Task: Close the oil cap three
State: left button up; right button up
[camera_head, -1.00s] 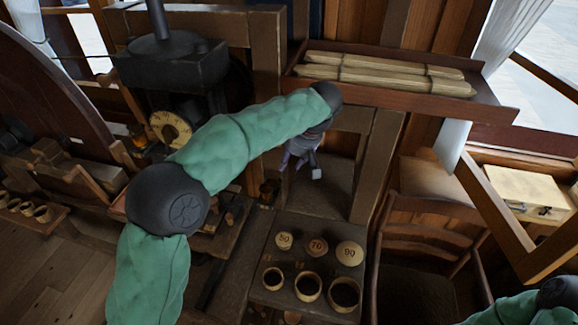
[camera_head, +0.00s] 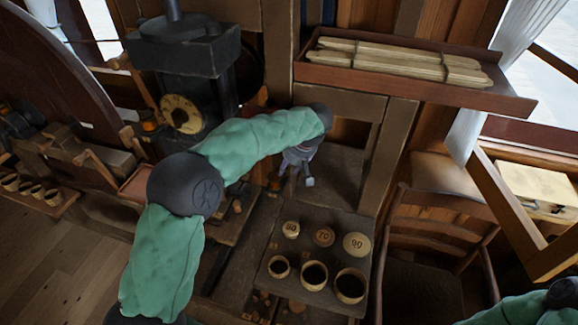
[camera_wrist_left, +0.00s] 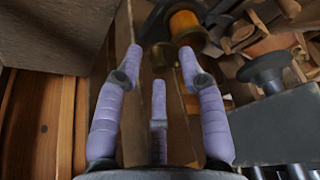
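Three round wooden lids lie in a row on a dark bench (camera_head: 252,262): a small lid (camera_head: 290,230), a middle lid marked 70 (camera_head: 323,237) and a larger lid marked 90 (camera_head: 356,244). In front of them stand three open, dark-mouthed cups: small (camera_head: 279,267), middle (camera_head: 314,275) and large (camera_head: 350,286). No cup has a lid on it. I cannot tell which piece is the oil cap. My left gripper (camera_head: 297,172) is behind and above the lids, apart from them. In the left wrist view its fingers (camera_wrist_left: 160,62) are spread and empty. My right gripper is out of view.
A shelf with bundled wooden sticks (camera_head: 400,60) is at the upper right. A chair (camera_head: 440,225) stands right of the bench. A dark machine with a round dial (camera_head: 182,113) stands behind left. The left wrist view shows an orange-brown spool (camera_wrist_left: 184,25).

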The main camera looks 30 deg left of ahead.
pick_arm(q)
grip_shut()
jog(key=shift+s, duration=0.1)
jog(key=shift+s+a+r+m+t+h+b, duration=0.15)
jog(key=shift+s+m+t+b, duration=0.3)
jog(key=shift+m, duration=0.55)
jog(key=shift+s+a+f+m+t+h+b, duration=0.1)
jog(key=shift+s+m+t+h+b, duration=0.15)
jog(key=shift+m+b, duration=0.55)
jog(key=shift+s+a+r+m+t+h+b, duration=0.1)
jog(key=shift+s+m+t+h+b, duration=0.2)
jog(key=shift+m, duration=0.9)
